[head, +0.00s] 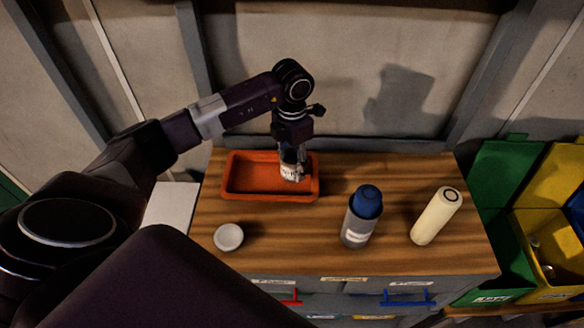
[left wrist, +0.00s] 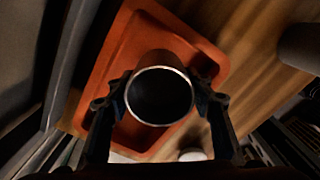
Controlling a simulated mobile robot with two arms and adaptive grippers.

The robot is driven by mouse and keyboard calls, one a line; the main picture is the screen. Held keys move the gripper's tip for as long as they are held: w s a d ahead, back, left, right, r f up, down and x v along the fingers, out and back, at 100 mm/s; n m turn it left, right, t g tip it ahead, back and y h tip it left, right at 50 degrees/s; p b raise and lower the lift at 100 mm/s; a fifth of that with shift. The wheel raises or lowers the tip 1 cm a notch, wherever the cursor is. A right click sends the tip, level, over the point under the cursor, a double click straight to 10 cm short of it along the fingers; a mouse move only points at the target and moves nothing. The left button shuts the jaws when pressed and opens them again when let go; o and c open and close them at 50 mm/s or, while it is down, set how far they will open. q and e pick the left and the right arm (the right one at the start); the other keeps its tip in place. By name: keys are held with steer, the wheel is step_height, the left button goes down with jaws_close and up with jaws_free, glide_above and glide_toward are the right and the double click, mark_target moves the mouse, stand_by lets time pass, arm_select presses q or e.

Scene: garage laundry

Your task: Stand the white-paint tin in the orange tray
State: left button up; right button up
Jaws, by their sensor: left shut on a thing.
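The white-paint tin (head: 290,174) is a small pale can with a dark printed label, upright at the right end of the orange tray (head: 237,192). My left gripper (head: 293,163) points down from above and is shut around the tin. In the left wrist view, the fingers (left wrist: 161,98) sit on both sides of the tin (left wrist: 160,70), whose round top is dark with a pale rim. The orange tray (left wrist: 112,62) lies beneath it. I cannot tell whether the tin's base touches the tray floor. My right gripper is not in view.
On the wooden bench (head: 290,235) stand a blue-capped grey bottle (head: 358,222), a cream cylinder (head: 435,216) and a small white round dish (head: 228,237). The left and middle of the tray are empty. Green (head: 498,185) and yellow (head: 553,185) bins stand to the right.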

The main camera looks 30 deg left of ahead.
mark_target(292, 172)
arm_select(q)
step_height(292, 172, down, 2)
steer(key=shift+s+d+f+p, duration=0.1)
steer(key=shift+f+p, duration=0.05)
steer(key=shift+p, duration=0.25)
steer(key=shift+f, duration=0.45)
steer(key=o, duration=1.3)
steer(key=shift+c, duration=0.2)
steer(key=shift+r, duration=0.25)
steer(key=shift+r+b, duration=0.3)
steer(key=shift+b, duration=0.05)
step_height(292, 172, up, 11)
steer(key=b, duration=0.3)
